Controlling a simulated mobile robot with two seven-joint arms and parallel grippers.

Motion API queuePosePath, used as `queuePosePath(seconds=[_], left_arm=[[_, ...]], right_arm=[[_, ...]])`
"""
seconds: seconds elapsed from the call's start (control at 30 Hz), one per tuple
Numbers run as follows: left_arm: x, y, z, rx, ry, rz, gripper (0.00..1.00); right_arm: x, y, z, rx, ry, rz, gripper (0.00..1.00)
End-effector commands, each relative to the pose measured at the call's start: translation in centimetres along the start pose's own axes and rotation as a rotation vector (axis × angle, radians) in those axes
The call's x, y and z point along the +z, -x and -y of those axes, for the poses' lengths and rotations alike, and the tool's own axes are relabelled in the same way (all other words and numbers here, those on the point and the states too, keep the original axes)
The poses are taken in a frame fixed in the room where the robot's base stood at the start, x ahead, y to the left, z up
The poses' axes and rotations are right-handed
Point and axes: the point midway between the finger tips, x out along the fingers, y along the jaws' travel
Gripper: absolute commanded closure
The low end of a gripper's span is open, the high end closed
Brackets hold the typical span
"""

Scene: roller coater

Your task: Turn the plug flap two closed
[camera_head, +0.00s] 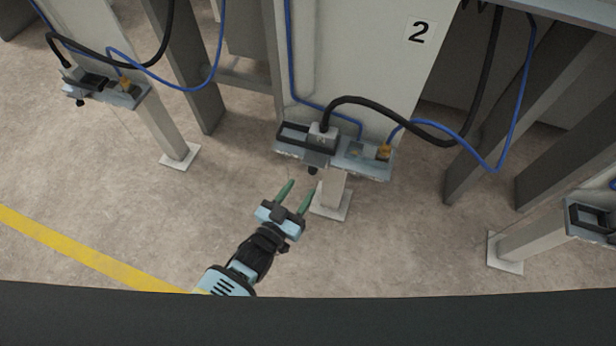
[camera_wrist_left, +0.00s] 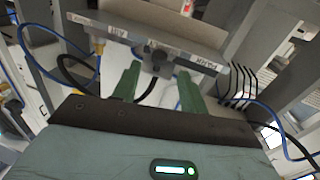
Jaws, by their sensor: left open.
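The plug station under the panel marked 2 (camera_head: 418,31) is a grey bracket (camera_head: 372,170) on a post. A dark frame-like flap (camera_head: 291,131) is on its left part, beside a grey plug (camera_head: 322,138) with a thick black cable. I cannot tell how far the flap is turned. A small dark knob (camera_head: 312,171) sticks out at the bracket's front; it also shows in the left wrist view (camera_wrist_left: 157,63). My left gripper (camera_head: 298,190) is open and empty, with green fingers pointing at the bracket, just in front of and apart from it. My right gripper is out of view.
An orange connector (camera_head: 384,151) with a blue cable sits on the bracket's right part. Similar stations stand at the left (camera_head: 125,95) and right edge (camera_head: 592,220). Black and blue cables hang in loops above. The floor in front is clear, with a yellow line (camera_head: 90,252).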

Motion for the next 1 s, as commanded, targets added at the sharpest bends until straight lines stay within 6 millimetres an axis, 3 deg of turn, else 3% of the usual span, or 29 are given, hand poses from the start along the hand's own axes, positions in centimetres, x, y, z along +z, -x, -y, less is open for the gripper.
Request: queuePosePath(seconds=[0.3,0.7,1.0], left_arm=[[0.1,-4.3,0.0,0.000,0.000,0.001,0.57],[0.0,-5.2,0.0,0.000,0.000,0.001,0.57],[0.1,-5.2,0.0,0.000,0.000,0.001,0.93]], right_arm=[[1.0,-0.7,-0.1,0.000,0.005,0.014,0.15],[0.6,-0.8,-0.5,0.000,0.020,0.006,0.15],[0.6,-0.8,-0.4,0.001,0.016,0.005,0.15]])
